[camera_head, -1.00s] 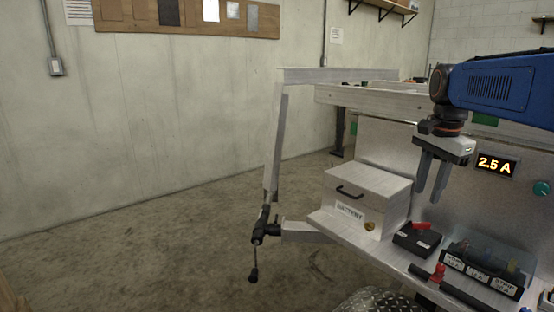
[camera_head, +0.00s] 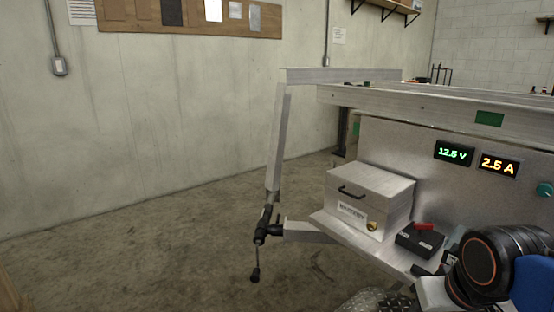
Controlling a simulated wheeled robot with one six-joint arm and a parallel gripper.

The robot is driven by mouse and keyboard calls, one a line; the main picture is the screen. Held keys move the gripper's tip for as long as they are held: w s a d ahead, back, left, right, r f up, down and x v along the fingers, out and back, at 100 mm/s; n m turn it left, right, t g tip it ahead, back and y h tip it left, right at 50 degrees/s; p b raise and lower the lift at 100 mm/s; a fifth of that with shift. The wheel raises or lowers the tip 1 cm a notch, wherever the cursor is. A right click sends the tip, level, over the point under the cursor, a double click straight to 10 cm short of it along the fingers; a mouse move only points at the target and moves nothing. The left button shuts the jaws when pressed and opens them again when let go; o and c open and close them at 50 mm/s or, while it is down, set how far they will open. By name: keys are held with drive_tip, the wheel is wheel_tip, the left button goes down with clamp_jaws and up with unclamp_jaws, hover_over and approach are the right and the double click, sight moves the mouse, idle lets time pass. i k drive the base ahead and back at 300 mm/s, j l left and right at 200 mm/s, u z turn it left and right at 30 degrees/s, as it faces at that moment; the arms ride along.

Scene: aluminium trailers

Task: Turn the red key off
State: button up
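The red key (camera_head: 424,227) sits on top of a small black switch box (camera_head: 418,241), on the metal shelf at the lower right. The key lies roughly sideways across the box top and is in plain view. My gripper (camera_head: 434,291) is low at the bottom right, in front of and below the switch box, apart from the key in the picture.
A metal battery box (camera_head: 368,202) with a black handle stands left of the switch box. A green display (camera_head: 454,153) reads about 12.5 V and an orange display (camera_head: 499,165) reads 2.5 A. A teal knob (camera_head: 545,189) is at the right edge. The floor at left is clear.

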sight(421, 227)
drive_tip(key=k+l+z, duration=0.1)
drive_tip(key=z, duration=0.3)
drive_tip(key=k+l+z, duration=0.1)
drive_tip(key=z, duration=0.75)
drive_tip(key=l, duration=0.3)
